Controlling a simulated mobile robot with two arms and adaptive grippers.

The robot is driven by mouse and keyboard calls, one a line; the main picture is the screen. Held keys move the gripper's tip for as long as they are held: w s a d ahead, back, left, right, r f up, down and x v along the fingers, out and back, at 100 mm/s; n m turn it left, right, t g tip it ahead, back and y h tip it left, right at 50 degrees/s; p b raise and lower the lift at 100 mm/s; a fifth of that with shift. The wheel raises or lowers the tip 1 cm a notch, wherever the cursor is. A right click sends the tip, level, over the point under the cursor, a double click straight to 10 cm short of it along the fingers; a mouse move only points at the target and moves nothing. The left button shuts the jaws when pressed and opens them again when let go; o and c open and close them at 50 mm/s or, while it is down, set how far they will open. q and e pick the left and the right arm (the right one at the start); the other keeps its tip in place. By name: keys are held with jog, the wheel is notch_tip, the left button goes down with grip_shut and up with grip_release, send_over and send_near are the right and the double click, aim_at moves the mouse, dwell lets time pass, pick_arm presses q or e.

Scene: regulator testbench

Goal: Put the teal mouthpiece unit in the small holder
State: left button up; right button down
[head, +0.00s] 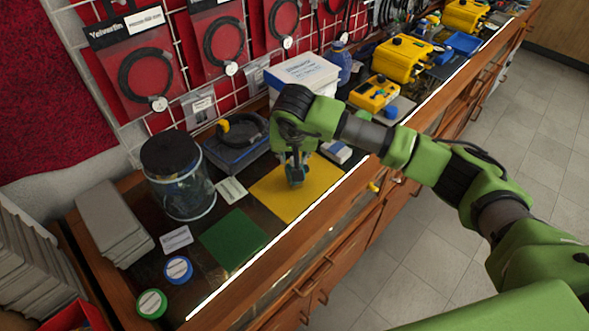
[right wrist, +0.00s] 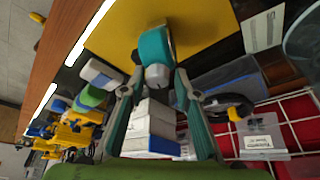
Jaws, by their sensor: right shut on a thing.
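The teal mouthpiece unit (right wrist: 154,48) is teal with a grey rounded end, seen in the right wrist view between my fingertips. In the head view it shows as a small teal patch (head: 297,183) over the yellow mat (head: 268,198). My right gripper (head: 294,168) points down there and is shut on the unit; it also shows in the right wrist view (right wrist: 158,76). I cannot tell whether the unit touches the mat. A small white block (head: 337,151) lies just right of the gripper; I cannot tell which thing is the small holder. My left gripper is not in view.
A glass jar with a black lid (head: 178,180) and a grey-blue tray with a black coil (head: 238,140) stand left of the gripper. A large white box (head: 304,75) and yellow instruments (head: 403,58) stand behind. The green mat (head: 234,240) is bare.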

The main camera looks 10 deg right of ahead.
jog(key=shift+s+f, duration=0.15)
jog(key=shift+f, duration=0.05)
jog(key=shift+d+r, duration=0.1)
jog(key=shift+r, duration=0.25)
notch_tip(320, 180, up, 2)
jog(key=shift+r+b, duration=0.25)
jog(key=shift+b, duration=0.4)
jog(key=s+a+r+b, duration=0.3)
jog(key=s+r+b, duration=0.2)
jog(key=s+r, duration=0.7)
jog(key=s+d+f+n, duration=0.2)
jog(key=s+d+f, duration=0.1)
jog(key=d+f, duration=0.6)
jog(key=shift+s+d+f+y, duration=0.25)
jog(key=shift+s+f+y, duration=0.1)
jog(key=shift+s+y, duration=0.05)
